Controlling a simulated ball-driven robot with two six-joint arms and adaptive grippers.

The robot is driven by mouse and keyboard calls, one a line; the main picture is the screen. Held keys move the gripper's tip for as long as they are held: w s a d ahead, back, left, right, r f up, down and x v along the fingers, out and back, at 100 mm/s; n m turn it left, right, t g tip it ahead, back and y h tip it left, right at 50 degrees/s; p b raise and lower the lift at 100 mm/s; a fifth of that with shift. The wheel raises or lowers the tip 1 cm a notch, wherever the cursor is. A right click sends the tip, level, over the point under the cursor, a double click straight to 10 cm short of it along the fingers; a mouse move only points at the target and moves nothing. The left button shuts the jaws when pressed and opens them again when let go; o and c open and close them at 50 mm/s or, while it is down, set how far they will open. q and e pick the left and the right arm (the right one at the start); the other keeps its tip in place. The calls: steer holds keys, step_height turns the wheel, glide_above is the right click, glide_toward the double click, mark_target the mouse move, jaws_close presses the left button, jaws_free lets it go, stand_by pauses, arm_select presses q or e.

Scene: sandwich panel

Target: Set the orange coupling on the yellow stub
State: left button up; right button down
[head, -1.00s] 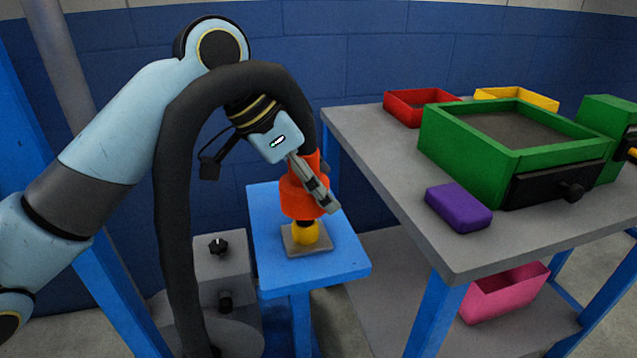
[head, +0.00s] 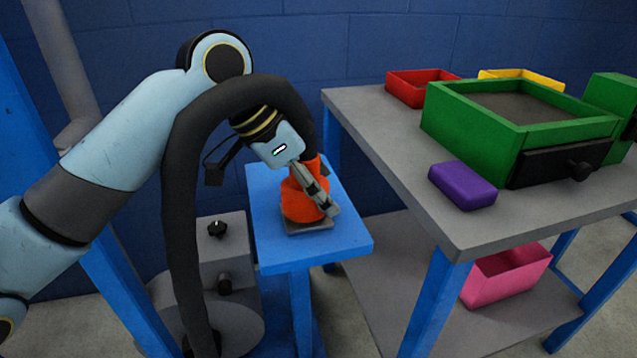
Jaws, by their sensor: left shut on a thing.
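The orange coupling (head: 298,203) stands about upright over the grey base plate (head: 310,227) on the small blue table (head: 348,235). The yellow stub is hidden now; the coupling covers the place where it stood. The coupling's lower edge is at or very close to the plate, and I cannot tell whether it touches. My left gripper (head: 325,200) reaches down from the upper left and is shut on the coupling, with one finger showing along its right front side. My right gripper is not in view.
A grey workbench (head: 400,150) at the right holds a green box (head: 470,135) with a black drawer, a purple block (head: 463,185), a red bin (head: 405,90) and a yellow bin (head: 520,76). A pink bin (head: 505,275) sits on the lower shelf. A grey box with a knob (head: 222,255) stands left of the blue table.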

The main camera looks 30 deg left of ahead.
arm_select(q)
steer(key=shift+f, duration=0.55)
steer(key=o, duration=1.4)
